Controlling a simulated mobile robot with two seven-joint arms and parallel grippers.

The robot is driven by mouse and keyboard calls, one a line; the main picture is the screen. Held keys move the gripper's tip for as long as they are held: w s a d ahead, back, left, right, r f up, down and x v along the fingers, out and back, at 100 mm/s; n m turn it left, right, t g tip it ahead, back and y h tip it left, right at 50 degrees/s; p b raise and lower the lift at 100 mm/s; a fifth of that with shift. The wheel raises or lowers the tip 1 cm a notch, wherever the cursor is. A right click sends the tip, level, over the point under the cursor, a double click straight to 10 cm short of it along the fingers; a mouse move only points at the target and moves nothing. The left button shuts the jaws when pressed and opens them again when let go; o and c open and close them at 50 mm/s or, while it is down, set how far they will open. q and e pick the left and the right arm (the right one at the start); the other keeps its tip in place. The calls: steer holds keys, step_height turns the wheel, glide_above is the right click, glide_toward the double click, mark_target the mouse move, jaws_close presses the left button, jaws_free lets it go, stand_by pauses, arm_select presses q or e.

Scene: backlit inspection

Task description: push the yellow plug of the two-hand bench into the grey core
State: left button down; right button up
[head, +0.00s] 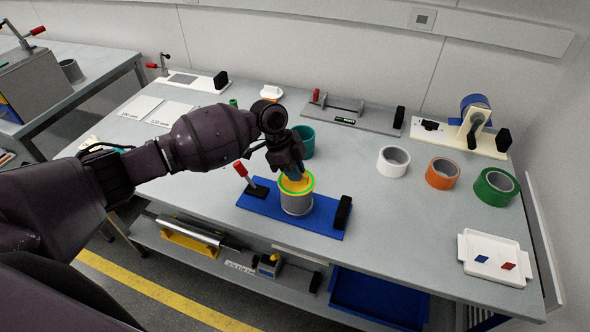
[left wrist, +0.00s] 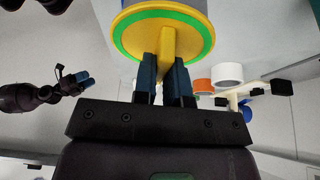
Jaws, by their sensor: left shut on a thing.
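The yellow plug (head: 304,187), with a green ring on its flange, sits at the top of the upright grey core (head: 297,205). The core stands on the blue base plate (head: 325,224) of the two-hand bench. My left gripper (head: 294,174) is above the core, shut on the plug's yellow stem. In the left wrist view my left gripper's fingers (left wrist: 169,80) close around the stem, and the plug's flange (left wrist: 160,32) covers the core's end. How deep the plug sits is hidden. My right gripper (left wrist: 75,76) shows small at the left there; its jaw opening is unclear.
A red-handled clamp (head: 241,170) stands left of the core and a black block (head: 342,211) right of it. A teal cup (head: 307,142) is just behind. White (head: 393,161), orange (head: 442,173) and green (head: 496,187) rings stand to the right.

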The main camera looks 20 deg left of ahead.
arm_select(q)
steer(key=shift+f, duration=0.1)
steer(key=c, duration=1.1)
jaws_free()
steer(key=v, duration=1.1)
steer(key=shift+d, duration=0.1)
